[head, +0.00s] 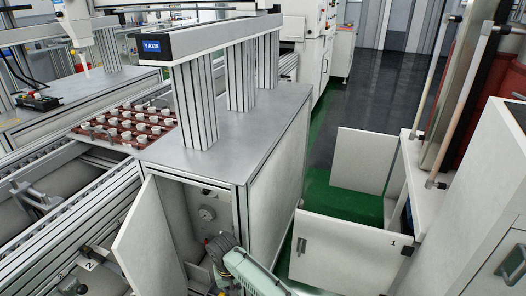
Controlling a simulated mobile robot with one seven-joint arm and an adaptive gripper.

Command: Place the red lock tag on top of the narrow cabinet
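I cannot make out a red lock tag in the head view. A grey-topped cabinet (268,122) stands in the middle, with posts rising from its top. I cannot tell whether it is the narrow cabinet. Its front door (150,240) is swung open to the left. My gripper (221,246) is at the cabinet's open front, below the gauge, at the end of my pale green arm. Its fingertips are too small and partly hidden, so its state and any held thing cannot be told.
A tray of white parts (130,124) sits on the conveyor at left. A beam marked "Y AXIS" (200,42) crosses above the cabinet top. At right, a white cabinet has open doors (345,250) over the green floor strip (322,198). The dark aisle behind is clear.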

